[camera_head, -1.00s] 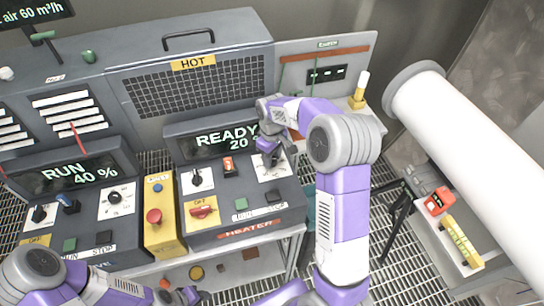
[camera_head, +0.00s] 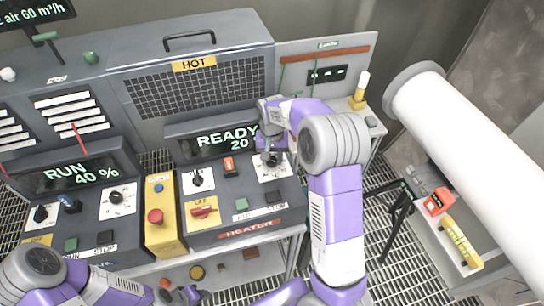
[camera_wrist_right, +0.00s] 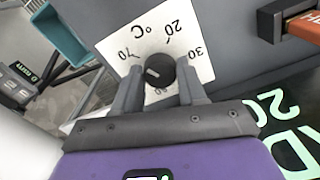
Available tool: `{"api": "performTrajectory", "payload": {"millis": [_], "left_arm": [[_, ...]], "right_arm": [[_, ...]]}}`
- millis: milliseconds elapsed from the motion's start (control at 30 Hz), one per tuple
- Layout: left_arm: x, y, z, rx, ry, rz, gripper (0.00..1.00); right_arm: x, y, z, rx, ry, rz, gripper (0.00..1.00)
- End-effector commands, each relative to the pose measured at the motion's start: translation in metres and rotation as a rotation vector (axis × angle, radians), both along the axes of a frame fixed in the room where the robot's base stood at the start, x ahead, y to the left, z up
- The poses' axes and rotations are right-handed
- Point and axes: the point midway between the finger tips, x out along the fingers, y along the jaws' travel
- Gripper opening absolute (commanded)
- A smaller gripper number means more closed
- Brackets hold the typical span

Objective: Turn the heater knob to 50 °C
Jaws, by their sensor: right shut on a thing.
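The heater knob (camera_wrist_right: 158,71) is black and round, on a white °C dial plate (camera_wrist_right: 115,45) with 20, 30 and 70 readable in the right wrist view; a lower label is partly covered. A pale mark on the knob lies toward its left side. My right gripper (camera_wrist_right: 158,88) is shut on the knob, one finger on each side. In the head view, this gripper (camera_head: 271,158) is over the dial plate (camera_head: 269,174) on the heater panel and largely hides the knob. The heater display (camera_head: 222,138) reads READY and 20, partly covered by my arm. My left gripper (camera_head: 180,296) is low, its fingers unclear.
A yellow box with a red button (camera_head: 155,216) stands to the left. A white pipe (camera_head: 465,150) crosses the right side.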

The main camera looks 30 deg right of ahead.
Motion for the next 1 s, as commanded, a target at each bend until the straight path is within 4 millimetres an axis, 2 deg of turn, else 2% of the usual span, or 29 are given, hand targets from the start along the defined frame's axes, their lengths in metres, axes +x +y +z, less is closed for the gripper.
{"api": "performTrajectory", "payload": {"millis": [333, 900, 933, 1000], "left_arm": [[0.0, 0.0, 0.0026, 0.0, 0.0, 0.0, 0.43], [0.0, 0.0, 0.0029, 0.0, 0.0, 0.0, 0.43], [0.0, 0.0, 0.0029, 0.0, 0.0, 0.0, 0.43], [0.0, 0.0, 0.0028, 0.0, 0.0, 0.0, 0.43]], "right_arm": [[0.001, 0.0001, 0.001, -0.001, -0.003, -0.148, 0.11], [0.0012, 0.0, 0.0008, 0.0, -0.004, -0.176, 0.11], [0.0011, 0.0001, 0.0008, 0.0, -0.004, -0.176, 0.46], [0.001, 0.0001, 0.0007, -0.001, -0.003, -0.175, 0.56]]}}
